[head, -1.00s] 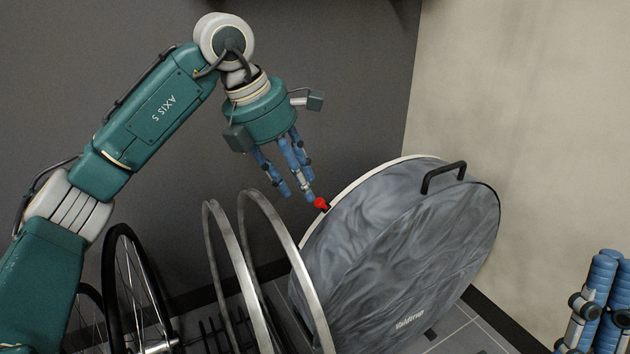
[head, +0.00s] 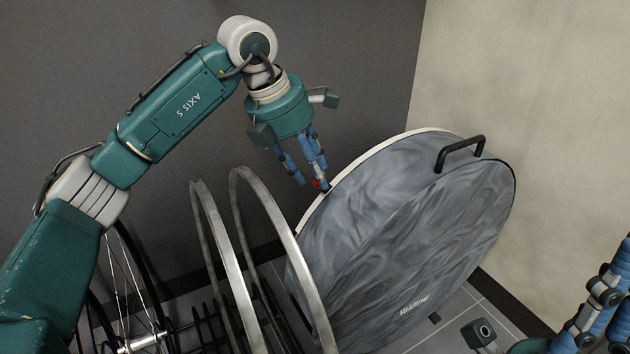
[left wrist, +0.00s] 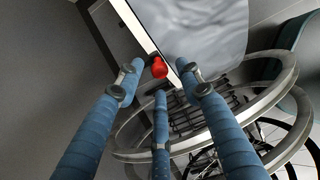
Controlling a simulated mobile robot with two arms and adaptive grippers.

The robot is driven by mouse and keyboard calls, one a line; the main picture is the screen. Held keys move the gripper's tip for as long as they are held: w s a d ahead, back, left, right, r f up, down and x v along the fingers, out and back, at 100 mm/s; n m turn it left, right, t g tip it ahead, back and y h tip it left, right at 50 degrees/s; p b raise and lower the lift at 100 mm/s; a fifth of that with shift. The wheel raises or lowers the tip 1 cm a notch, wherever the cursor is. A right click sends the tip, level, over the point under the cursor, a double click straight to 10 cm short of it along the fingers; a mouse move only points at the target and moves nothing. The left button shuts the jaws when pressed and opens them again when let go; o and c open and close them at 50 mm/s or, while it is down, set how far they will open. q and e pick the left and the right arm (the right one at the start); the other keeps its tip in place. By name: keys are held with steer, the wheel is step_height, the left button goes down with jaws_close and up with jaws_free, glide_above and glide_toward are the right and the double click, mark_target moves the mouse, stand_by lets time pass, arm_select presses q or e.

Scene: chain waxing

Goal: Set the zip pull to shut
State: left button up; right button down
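The small red zip pull (head: 317,184) sits on the pale zip edge (head: 349,176) of a grey round wheel bag (head: 420,225), on its upper left side. My left gripper (head: 311,185) is at the pull, and its blue fingers partly hide it in the head view. In the left wrist view the red pull (left wrist: 159,68) lies between the spread fingertips of the left gripper (left wrist: 158,82), with gaps around it. The fingers look open and not closed on it. My right gripper (head: 600,300) shows only partly at the lower right edge, away from the bag.
Two bare metal rims (head: 281,225) stand left of the bag, close below the left gripper. A spoked wheel (head: 128,290) stands farther left. A black handle (head: 461,151) sticks up from the bag's top. A pale wall (head: 530,90) rises behind the bag at right.

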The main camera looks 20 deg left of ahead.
arm_select(q)
steer(key=shift+x, duration=0.85)
jaws_close()
steer(key=shift+r, duration=0.1)
